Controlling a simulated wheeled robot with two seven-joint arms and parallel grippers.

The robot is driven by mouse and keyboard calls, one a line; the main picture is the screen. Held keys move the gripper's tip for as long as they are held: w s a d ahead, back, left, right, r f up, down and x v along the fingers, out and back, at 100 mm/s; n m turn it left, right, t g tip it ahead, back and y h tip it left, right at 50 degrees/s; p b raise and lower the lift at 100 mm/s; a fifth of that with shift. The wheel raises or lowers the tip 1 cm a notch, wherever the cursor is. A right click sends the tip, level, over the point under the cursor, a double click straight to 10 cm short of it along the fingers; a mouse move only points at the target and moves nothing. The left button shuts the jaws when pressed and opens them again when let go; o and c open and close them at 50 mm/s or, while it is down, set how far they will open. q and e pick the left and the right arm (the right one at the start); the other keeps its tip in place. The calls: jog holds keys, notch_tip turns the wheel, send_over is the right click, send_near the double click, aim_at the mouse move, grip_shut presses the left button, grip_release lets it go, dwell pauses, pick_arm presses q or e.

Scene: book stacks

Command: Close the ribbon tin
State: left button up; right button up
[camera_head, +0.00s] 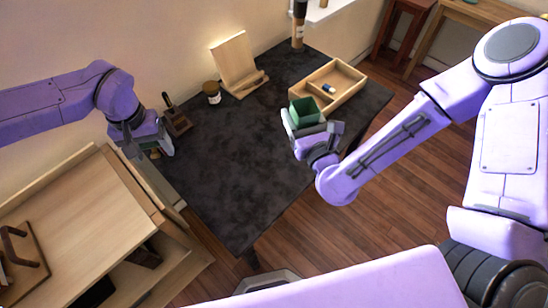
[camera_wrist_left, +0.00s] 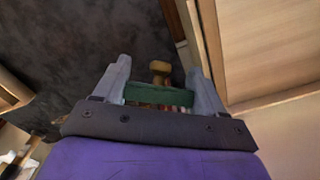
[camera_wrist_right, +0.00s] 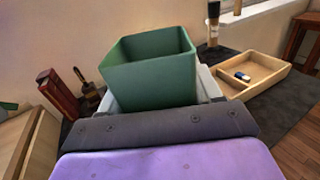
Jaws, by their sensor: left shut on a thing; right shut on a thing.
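The green tin (camera_head: 305,110) is a square, open-topped box. My right gripper (camera_head: 310,128) is shut on it and holds it upright over the dark table. In the right wrist view the tin (camera_wrist_right: 150,72) stands between the fingers with its mouth uncovered; its bottom is hidden. My left gripper (camera_head: 158,150) is shut on a flat green piece (camera_wrist_left: 158,94), which looks like the tin's lid, seen edge-on in the left wrist view. It is at the table's left edge, well apart from the tin.
The dark table (camera_head: 235,170) is mostly clear in the middle. A wooden tray (camera_head: 345,75) with a small blue-and-white item stands at the right back. A wooden stand (camera_head: 234,62), a jar (camera_head: 212,92) and a dark wooden item (camera_head: 177,122) line the back. A wooden cabinet (camera_head: 80,230) stands at the left.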

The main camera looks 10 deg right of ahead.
pick_arm(q)
notch_tip(320, 180, down, 15)
jog(key=b, duration=1.3)
jog(key=shift+w+f, duration=0.25)
jog(key=shift+f, duration=0.1)
jog(key=shift+r, duration=0.2)
pick_arm(e)
jog(key=s+a+f+n+g+y, duration=0.2)
jog(key=a+f+n+y, duration=0.15)
jog(key=a, duration=0.35)
jog(key=s+a+f+n+g+y, duration=0.1)
jog(key=s+a+f+n+y, duration=0.1)
jog(key=a+f+y, duration=0.3)
pick_arm(q)
jog(key=shift+r+p, duration=0.3)
jog(key=shift+r, duration=0.1)
jog(key=shift+f, duration=0.2)
pick_arm(e)
jog(key=w+d+f, duration=0.2)
jog(key=w+f, duration=0.1)
jog(key=w, duration=0.1)
jog(key=w+d+f, duration=0.2)
jog(key=w, duration=0.2)
jog(key=w+d+f, duration=0.2)
jog(key=w+f, duration=0.1)
jog(key=w, duration=0.1)
jog(key=shift+f, duration=0.35)
